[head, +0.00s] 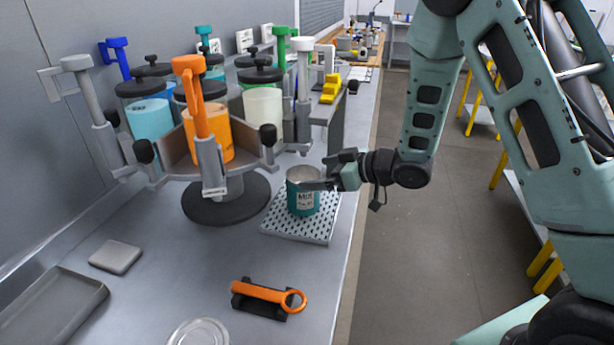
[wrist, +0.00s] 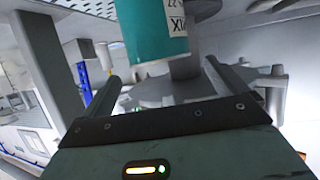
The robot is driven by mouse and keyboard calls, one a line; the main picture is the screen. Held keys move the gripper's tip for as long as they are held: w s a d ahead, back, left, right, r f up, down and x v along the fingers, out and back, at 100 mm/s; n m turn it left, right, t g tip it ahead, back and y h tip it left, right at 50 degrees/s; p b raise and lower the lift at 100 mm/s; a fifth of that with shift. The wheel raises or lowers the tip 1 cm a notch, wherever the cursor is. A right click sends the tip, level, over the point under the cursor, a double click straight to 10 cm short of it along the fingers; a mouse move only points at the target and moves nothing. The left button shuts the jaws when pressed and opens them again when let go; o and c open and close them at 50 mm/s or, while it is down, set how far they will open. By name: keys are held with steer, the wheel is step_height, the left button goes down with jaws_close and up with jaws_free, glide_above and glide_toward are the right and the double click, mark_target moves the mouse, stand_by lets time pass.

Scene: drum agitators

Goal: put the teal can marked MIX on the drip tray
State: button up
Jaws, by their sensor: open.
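The teal can marked MIX (head: 303,203) stands upright on the perforated drip tray (head: 285,231), toward its back half. Its base appears to rest on the tray, and its grey top shows. My gripper (head: 322,184) is open at the can's upper right side, with a finger reaching across in front of its upper part. In the wrist view the teal can (wrist: 155,38) shows ahead, between the two spread fingers of my gripper (wrist: 165,78). Its label is turned over there. Whether a finger touches the can is unclear.
A carousel (head: 226,198) with several coloured cans and upright handles stands left of the tray. An orange ring-ended tool (head: 268,294) lies on a dark holder in front. A grey block (head: 115,257) and a shallow grey tray (head: 52,308) lie at left. The bench edge runs right of the tray.

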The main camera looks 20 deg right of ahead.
steer(key=v, duration=0.6)
steer(key=s+a+r+m+g+h, duration=0.1)
steer(key=s+a+m+g+h, duration=0.15)
steer(key=s+a+h, duration=0.45)
steer(key=s+a+r+n+g, duration=0.1)
steer(key=s+a+g, duration=0.2)
steer(key=s, duration=0.8)
steer(key=s+a+g+h, duration=0.1)
steer(key=s+a+g, duration=0.2)
steer(key=s, duration=0.8)
steer(key=shift+s+a+r+n+g+h+b, duration=0.15)
steer(key=shift+a+r+n+g+h+b, duration=0.2)
steer(key=shift+g, duration=0.4)
steer(key=shift+d, duration=0.1)
steer(key=shift+c, duration=0.3)
